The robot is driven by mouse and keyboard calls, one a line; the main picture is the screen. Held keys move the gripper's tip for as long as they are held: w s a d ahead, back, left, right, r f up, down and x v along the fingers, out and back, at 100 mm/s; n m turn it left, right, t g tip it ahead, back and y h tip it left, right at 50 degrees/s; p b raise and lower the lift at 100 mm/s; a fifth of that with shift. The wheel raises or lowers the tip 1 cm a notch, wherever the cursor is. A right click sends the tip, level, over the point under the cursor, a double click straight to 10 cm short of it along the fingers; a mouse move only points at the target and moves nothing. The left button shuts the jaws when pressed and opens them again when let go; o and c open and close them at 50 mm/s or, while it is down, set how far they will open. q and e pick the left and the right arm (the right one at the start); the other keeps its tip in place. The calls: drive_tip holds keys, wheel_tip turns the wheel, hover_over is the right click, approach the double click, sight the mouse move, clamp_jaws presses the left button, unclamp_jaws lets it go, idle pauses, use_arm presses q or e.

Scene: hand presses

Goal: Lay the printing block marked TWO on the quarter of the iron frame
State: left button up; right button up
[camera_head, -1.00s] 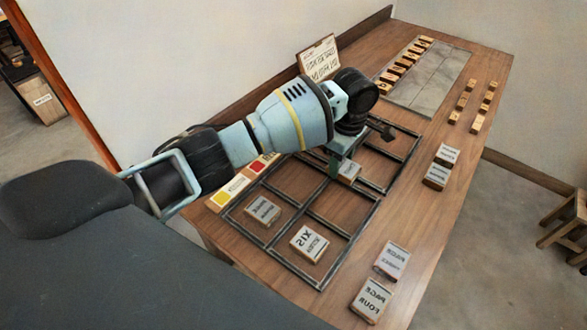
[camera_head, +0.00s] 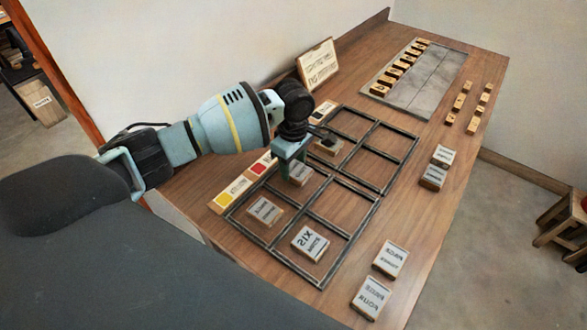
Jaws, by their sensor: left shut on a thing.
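My left gripper (camera_head: 293,163) comes in from the left, shut on a pale-topped block (camera_head: 299,175). The marking on this block cannot be read here. It is at the back quarter of the near iron frame (camera_head: 345,236); whether it touches the table is hard to tell. In the same frame, a block marked SIX (camera_head: 310,243) lies in the front quarter and another block (camera_head: 265,210) in the left quarter. The right quarter is empty. My right gripper is not in view.
A second iron frame (camera_head: 398,165) adjoins, with a dark-topped block (camera_head: 328,147) in it. Loose blocks lie along the front edge, such as one (camera_head: 371,298) marked FOUR.

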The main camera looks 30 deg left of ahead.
sight(294, 167)
use_arm(q)
wheel_tip(294, 167, down, 2)
drive_tip(key=shift+f, duration=0.25)
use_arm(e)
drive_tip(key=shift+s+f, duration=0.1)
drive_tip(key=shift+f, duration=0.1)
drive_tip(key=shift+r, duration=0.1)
use_arm(q)
drive_tip(key=o, duration=1)
drive_tip(key=shift+f, duration=0.1)
drive_tip(key=shift+r, duration=0.2)
wheel_tip(294, 167, up, 12)
drive_tip(key=p, duration=0.1)
drive_tip(key=shift+p, duration=0.35)
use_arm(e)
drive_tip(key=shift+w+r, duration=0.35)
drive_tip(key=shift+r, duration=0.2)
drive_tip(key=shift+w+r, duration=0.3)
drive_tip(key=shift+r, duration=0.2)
